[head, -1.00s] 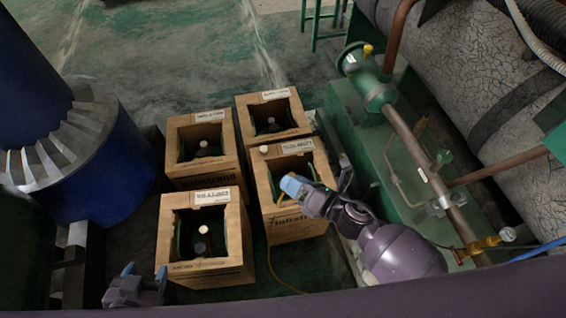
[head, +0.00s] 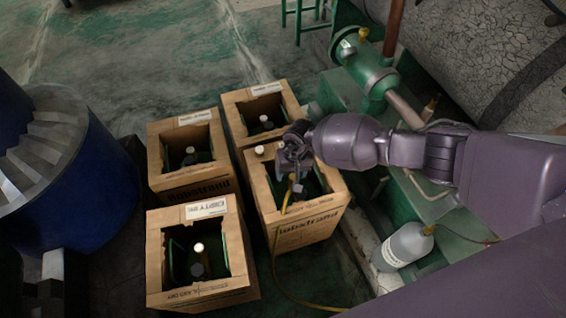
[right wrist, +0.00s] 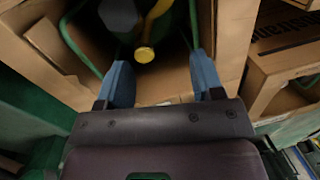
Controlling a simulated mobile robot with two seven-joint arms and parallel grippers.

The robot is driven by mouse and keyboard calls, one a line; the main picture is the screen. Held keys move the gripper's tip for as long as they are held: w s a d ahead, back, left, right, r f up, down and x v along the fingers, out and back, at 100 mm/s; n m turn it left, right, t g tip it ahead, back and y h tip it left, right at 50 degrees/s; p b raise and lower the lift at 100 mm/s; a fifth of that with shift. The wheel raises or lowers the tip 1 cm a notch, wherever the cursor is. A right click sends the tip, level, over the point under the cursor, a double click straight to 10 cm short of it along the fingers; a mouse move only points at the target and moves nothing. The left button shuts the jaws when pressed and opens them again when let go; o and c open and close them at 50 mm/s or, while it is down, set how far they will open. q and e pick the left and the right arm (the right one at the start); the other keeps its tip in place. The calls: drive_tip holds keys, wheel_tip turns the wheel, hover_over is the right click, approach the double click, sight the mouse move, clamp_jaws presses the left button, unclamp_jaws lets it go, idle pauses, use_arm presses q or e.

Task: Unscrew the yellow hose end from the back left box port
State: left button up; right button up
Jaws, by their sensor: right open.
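The thin yellow hose (head: 277,262) runs from the floor up over the front of the front right cardboard box (head: 310,222) and into its opening. My right gripper (head: 294,168) is over that box, partly hiding its inside. In the right wrist view, its blue fingers (right wrist: 163,78) are apart and empty. A yellow round-faced hose end (right wrist: 144,54) shows just beyond them, nearer the left finger, beside a dark blue-grey part (right wrist: 119,14). I cannot tell whether it is on a port. The back left box (head: 160,182) shows no hose. My left gripper is out of view.
The back right box (head: 232,122) and front left box (head: 153,280) stand close by. Open floor (head: 130,60) lies behind.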

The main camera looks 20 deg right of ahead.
sight(293, 176)
drive_tip(key=w+d+n, duration=0.1)
drive_tip(key=w+d+h, duration=0.1)
drive_tip(key=shift+w+d+n+h, duration=0.2)
drive_tip(key=shift+w+n+h, duration=0.1)
drive_tip(key=shift+w+n, duration=0.1)
drive_tip(key=shift+s+f+b, duration=0.1)
drive_tip(key=shift+f+b, duration=0.35)
drive_tip(key=shift+f, duration=0.25)
wheel_tip(293, 176, down, 4)
drive_tip(key=shift+s+f+b, duration=0.1)
drive_tip(key=shift+f+b, duration=0.05)
drive_tip(key=shift+b, duration=0.75)
drive_tip(key=shift+f+b, duration=0.3)
drive_tip(key=shift+f, duration=0.5)
drive_tip(key=shift+a+f+b, duration=0.1)
drive_tip(key=shift+f+b, duration=0.2)
drive_tip(key=shift+f, duration=0.45)
use_arm(q)
drive_tip(key=shift+f+t, duration=0.3)
drive_tip(key=shift+f, duration=0.4)
use_arm(e)
drive_tip(key=shift+w, duration=0.2)
drive_tip(key=shift+c, duration=0.4)
